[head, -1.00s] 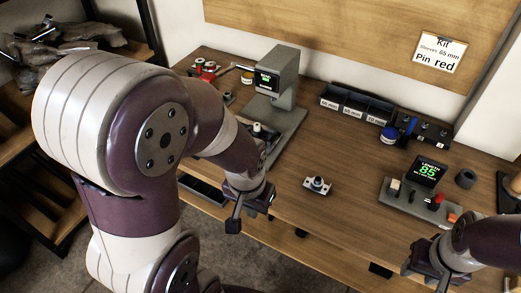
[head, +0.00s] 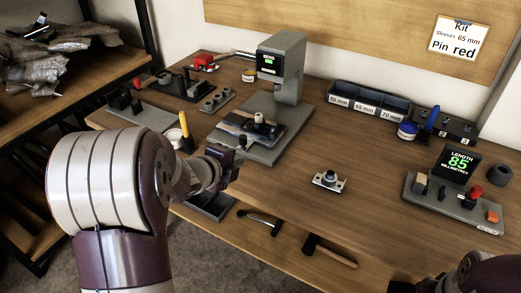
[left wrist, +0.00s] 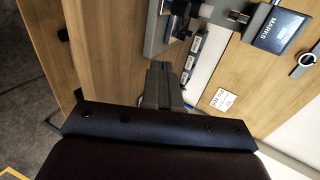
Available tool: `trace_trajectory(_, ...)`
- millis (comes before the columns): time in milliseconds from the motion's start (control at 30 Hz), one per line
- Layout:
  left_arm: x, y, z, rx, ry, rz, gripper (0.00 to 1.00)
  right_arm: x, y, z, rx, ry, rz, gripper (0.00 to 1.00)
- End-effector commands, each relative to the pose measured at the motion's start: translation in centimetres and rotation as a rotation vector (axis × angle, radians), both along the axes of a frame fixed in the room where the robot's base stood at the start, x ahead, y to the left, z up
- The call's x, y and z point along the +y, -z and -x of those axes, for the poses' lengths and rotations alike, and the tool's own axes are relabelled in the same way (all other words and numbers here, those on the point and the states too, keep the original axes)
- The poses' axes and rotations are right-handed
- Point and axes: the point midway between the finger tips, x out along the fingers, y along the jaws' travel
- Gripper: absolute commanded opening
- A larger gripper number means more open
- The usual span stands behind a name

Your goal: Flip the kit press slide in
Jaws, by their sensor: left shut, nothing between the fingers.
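The grey kit press (head: 289,62) stands at the back of the table with a lit display on its head. On its grey base lies a dark slide plate (head: 237,128) carrying a white-topped cylindrical part (head: 259,118). The slide sticks out toward the table's front. My right gripper (head: 402,287) is only partly visible at the bottom right edge.
A small metal fixture (head: 329,181) sits mid-table. A length gauge (head: 455,205) reading 85 stands right. A yellow-handled tool (head: 184,125) is left of the slide. A hammer (head: 328,251) lies below the tabletop.

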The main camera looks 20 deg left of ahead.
Motion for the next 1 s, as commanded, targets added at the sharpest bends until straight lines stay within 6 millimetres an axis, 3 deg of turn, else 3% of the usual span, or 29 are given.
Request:
trace_trajectory(500, -0.8, 5.4, -8.7, 0.003, 0.001, 0.002, 0.00, 0.0, 2.7, 0.0, 0.001, 0.000, 0.000, 0.43)
trace_trajectory(700, -0.9, 4.9, -11.5, 0.002, -0.001, 0.002, 0.00, 0.0, 2.4, 0.0, 0.001, 0.000, 0.000, 0.43)
trace_trajectory(1000, -1.0, 4.9, -12.3, 0.002, -0.002, 0.002, 0.00, 0.0, 2.4, 0.0, 0.001, 0.000, 0.000, 0.43)
